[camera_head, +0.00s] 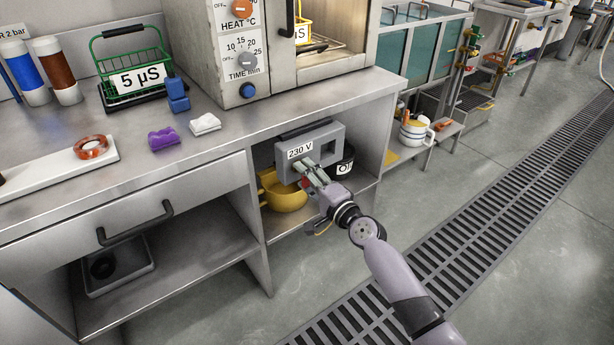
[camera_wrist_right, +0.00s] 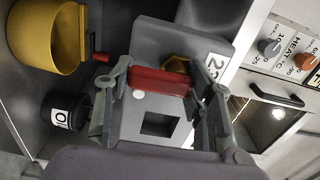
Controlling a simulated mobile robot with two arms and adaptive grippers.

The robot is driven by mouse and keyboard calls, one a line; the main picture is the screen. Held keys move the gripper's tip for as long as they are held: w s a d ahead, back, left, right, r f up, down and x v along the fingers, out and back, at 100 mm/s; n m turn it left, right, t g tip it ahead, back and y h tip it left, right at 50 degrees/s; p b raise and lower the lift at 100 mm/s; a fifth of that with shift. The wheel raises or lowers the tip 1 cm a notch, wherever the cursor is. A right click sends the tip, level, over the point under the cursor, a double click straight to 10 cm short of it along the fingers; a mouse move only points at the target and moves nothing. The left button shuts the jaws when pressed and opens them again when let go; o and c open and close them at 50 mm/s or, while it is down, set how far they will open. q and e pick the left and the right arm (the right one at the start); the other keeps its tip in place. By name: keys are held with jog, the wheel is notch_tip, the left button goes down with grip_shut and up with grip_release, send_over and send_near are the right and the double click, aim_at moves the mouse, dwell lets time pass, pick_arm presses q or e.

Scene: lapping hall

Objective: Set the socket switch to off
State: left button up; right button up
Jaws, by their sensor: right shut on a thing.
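The socket box (camera_head: 325,138) is a grey block marked "230 V", mounted under the bench top; it also fills the middle of the right wrist view (camera_wrist_right: 180,42). The red switch (camera_wrist_right: 160,82) shows on its face in the wrist view, beside a square dark socket recess (camera_wrist_right: 158,124). My right gripper (camera_head: 312,174) reaches to the box front. In the wrist view its fingers (camera_wrist_right: 162,76) are shut on the red switch, one at each end. In the head view the gripper hides the switch. I cannot tell the switch's position. My left gripper is not in view.
A yellow pot (camera_head: 284,194) stands on the shelf below the box, with a dark labelled container (camera_head: 344,164) beside it. The bench top (camera_head: 215,150) above holds a purple object (camera_head: 163,139), a white cloth (camera_head: 205,124) and an oven (camera_head: 202,40). The floor at right is open.

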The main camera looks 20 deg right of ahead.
dwell(0.5)
jog(key=o, duration=1.2)
jog(key=v, duration=1.2)
